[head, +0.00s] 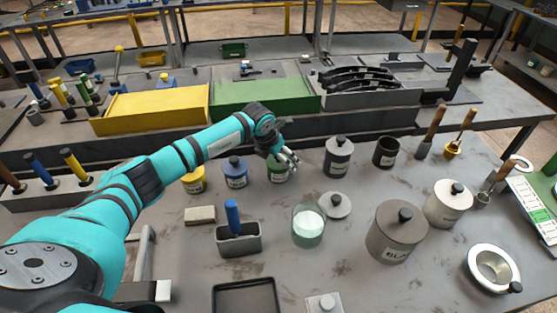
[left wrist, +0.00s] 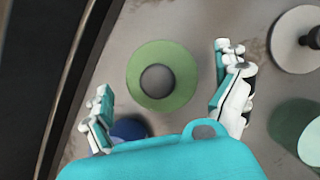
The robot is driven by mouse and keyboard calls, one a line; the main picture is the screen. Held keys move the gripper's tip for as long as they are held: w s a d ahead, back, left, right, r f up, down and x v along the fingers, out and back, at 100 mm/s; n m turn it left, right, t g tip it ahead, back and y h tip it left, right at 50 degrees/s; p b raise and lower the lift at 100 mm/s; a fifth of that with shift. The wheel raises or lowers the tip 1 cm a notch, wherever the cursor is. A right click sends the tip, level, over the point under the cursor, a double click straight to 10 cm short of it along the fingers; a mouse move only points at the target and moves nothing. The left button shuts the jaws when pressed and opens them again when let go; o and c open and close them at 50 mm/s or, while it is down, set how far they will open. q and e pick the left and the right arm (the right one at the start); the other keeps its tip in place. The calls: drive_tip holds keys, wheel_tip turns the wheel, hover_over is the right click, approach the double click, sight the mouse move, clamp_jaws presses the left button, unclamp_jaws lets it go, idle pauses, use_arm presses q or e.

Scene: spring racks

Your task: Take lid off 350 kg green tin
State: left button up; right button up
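The green tin (head: 278,172) stands on the bench in the head view, partly hidden by my left gripper; I cannot read its label. Its round green lid (left wrist: 136,80) with a dark grey knob (left wrist: 157,80) is seen from above in the left wrist view, and the lid is on. My left gripper (head: 287,157) is open and empty over the tin. In the left wrist view its fingers (left wrist: 164,78) are spread to either side of the lid, not visibly touching it. My right gripper is in neither view.
A blue tin (head: 236,174) and yellow tin (head: 194,183) stand close on the left. A grey tin (head: 338,158) stands right. A green glass jar (head: 308,232) and loose lid (head: 335,206) are in front. The raised rack edge (left wrist: 60,70) runs behind.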

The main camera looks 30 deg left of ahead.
use_arm(q)
drive_tip(key=c, duration=1.1)
drive_tip(key=shift+c, duration=0.3)
drive_tip(key=shift+r, duration=0.15)
